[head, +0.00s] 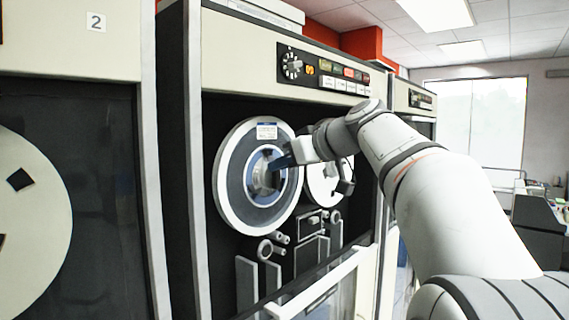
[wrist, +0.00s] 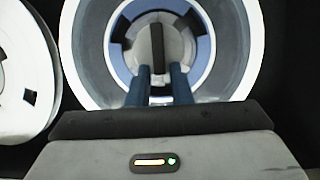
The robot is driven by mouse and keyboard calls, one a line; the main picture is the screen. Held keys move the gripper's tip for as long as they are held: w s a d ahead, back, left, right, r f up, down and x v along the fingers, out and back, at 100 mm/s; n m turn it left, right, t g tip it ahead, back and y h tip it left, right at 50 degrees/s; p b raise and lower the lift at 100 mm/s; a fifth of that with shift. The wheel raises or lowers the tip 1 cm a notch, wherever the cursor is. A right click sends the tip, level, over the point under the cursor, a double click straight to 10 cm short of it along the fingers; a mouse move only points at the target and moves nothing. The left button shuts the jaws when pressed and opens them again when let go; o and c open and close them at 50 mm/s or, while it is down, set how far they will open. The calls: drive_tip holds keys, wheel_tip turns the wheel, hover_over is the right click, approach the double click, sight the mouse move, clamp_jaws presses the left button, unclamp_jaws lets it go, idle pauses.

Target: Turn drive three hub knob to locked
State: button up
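The hub knob (wrist: 157,45) is a grey disc with a dark raised bar at the centre of a tape reel (wrist: 85,60). The bar stands upright in the wrist view. In the head view the reel (head: 228,185) is the left one on the middle drive, and the hub knob (head: 262,178) is partly hidden by my gripper (head: 280,164). In the wrist view my gripper (wrist: 161,72) has its two blue fingers apart, one to each side of the bar's lower end. I cannot tell whether they touch the knob.
A drive cabinet marked 2 (head: 96,22) stands at the left. The middle drive has a control panel (head: 320,75) above and a second reel (head: 318,188) beside the first, partly behind my arm. A pale-framed glass door (head: 320,285) is low in front.

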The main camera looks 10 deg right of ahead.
clamp_jaws()
drive_tip(key=shift+d, duration=0.1)
drive_tip(key=shift+w+d+f+m+g+y, duration=0.2)
drive_tip(key=shift+w+d+f+m+y, duration=0.25)
drive_tip(key=shift+m+y, duration=1.3)
drive_tip(key=shift+w+d+f+m+g+y, duration=0.2)
drive_tip(key=shift+d+f+m+y, duration=0.35)
drive_tip(key=shift+m, duration=2.25)
drive_tip(key=shift+w+d+f+m+g+y, duration=0.25)
drive_tip(key=shift+f+m+y, duration=0.35)
drive_tip(key=shift+m+y, duration=1.25)
drive_tip(key=shift+m+h, duration=0.45)
drive_tip(key=shift+m, duration=0.05)
drive_tip(key=shift+o, duration=1.8)
unclamp_jaws()
